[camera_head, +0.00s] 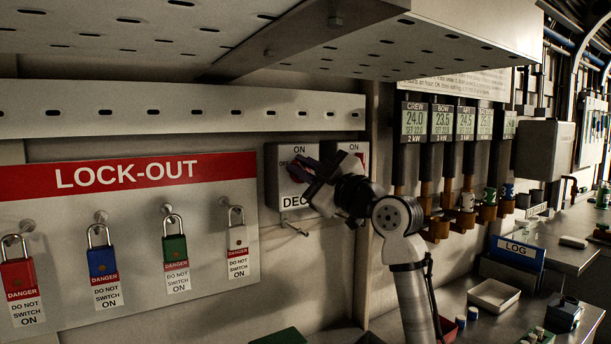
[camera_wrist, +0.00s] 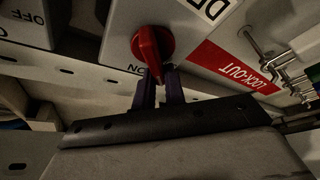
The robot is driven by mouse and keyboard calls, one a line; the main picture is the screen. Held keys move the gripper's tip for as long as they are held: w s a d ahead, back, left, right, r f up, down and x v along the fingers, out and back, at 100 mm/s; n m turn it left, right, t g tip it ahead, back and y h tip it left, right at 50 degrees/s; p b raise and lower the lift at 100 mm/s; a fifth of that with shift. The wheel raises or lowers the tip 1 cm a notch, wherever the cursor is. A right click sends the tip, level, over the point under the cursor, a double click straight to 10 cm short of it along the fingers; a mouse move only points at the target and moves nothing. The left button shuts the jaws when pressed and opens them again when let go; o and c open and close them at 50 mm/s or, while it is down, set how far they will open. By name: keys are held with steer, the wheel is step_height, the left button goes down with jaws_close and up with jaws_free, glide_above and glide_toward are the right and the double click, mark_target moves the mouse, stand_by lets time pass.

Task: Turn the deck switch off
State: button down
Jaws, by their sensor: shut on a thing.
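The deck switch box (camera_head: 290,200) is a pale box on the wall with ON above, OFF at the left and DECK below. Its red knob is mostly hidden by my gripper (camera_head: 303,168) in the head view. In the wrist view the red knob (camera_wrist: 150,42) shows from close up, with the ON label beside it. My gripper (camera_wrist: 161,75) has its two dark purple fingers shut on the near end of the knob. The fingers hide part of the knob, and I cannot tell exactly where it points.
A second switch box (camera_head: 357,150) stands close at the right of the deck box. The lock-out board (camera_head: 130,215) with several padlocks hangs at the left. A perforated shelf (camera_head: 440,45) juts out above. A small hook (camera_head: 292,226) sticks out below the deck box.

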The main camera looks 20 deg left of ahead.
steer(key=shift+s+a+f+n+g+h+p, duration=0.15)
steer(key=shift+f+n+g+h, duration=0.3)
steer(key=shift+n, duration=1.2)
steer(key=shift+f+n+g+h+p, duration=0.25)
steer(key=shift+n+g, duration=0.45)
steer(key=shift+n, duration=1)
steer(key=shift+s+a+f+n+g+h+p, duration=0.1)
steer(key=shift+n+g+h, duration=0.4)
steer(key=shift+n, duration=1.15)
steer(key=c, duration=1.5)
jaws_free()
steer(key=shift+o, duration=0.2)
steer(key=b+v, duration=0.3)
steer(key=v, duration=1.1)
